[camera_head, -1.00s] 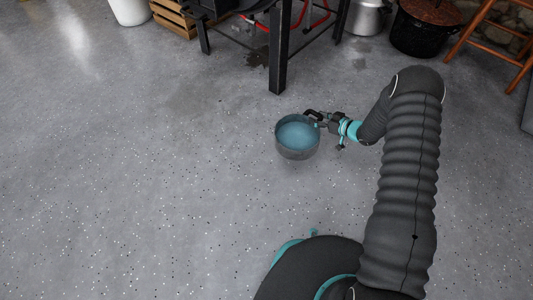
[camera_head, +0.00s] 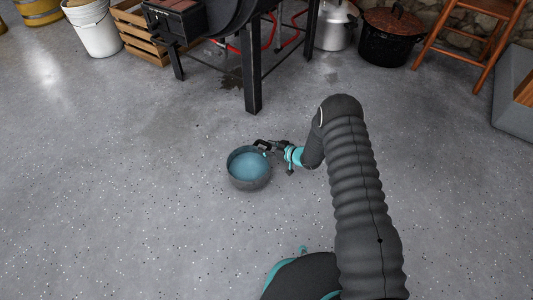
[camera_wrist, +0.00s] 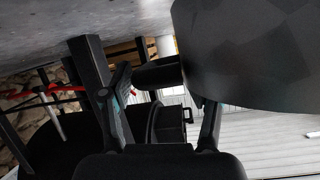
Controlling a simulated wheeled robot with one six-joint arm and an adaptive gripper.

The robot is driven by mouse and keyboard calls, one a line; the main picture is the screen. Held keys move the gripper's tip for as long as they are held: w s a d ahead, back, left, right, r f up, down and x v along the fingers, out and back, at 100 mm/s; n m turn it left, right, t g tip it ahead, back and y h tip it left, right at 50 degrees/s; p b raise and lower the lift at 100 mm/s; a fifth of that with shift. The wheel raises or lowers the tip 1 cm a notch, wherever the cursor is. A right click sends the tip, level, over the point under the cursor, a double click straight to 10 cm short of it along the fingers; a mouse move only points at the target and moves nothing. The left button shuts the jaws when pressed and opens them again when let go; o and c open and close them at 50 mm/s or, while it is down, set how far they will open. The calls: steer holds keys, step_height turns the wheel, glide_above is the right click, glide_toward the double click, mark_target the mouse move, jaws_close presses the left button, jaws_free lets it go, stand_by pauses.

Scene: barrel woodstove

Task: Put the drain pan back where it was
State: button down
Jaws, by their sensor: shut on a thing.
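The drain pan (camera_head: 248,166) is a round grey pan with a blue-teal inside, in the middle of the head view. My gripper (camera_head: 268,148) is shut on it at its right, far side, by the dark handle. The pan looks roughly level and held out over the floor; its exact height cannot be told. In the wrist view the pan's dark wall (camera_wrist: 250,50) fills the upper right, and its handle lies between the two fingers of my gripper (camera_wrist: 165,85).
The black barrel stove (camera_head: 225,15) on legs stands behind the pan, its near leg (camera_head: 252,85) closest. A white bucket (camera_head: 95,30), wooden crate (camera_head: 135,30), metal pot (camera_head: 333,25), dark lidded pot (camera_head: 388,38) and wooden stool (camera_head: 470,35) line the back. The left and front floor is clear.

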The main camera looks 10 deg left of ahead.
step_height(320, 180, down, 4)
steer(key=shift+r, duration=0.2)
steer(key=shift+c, duration=1.1)
jaws_free()
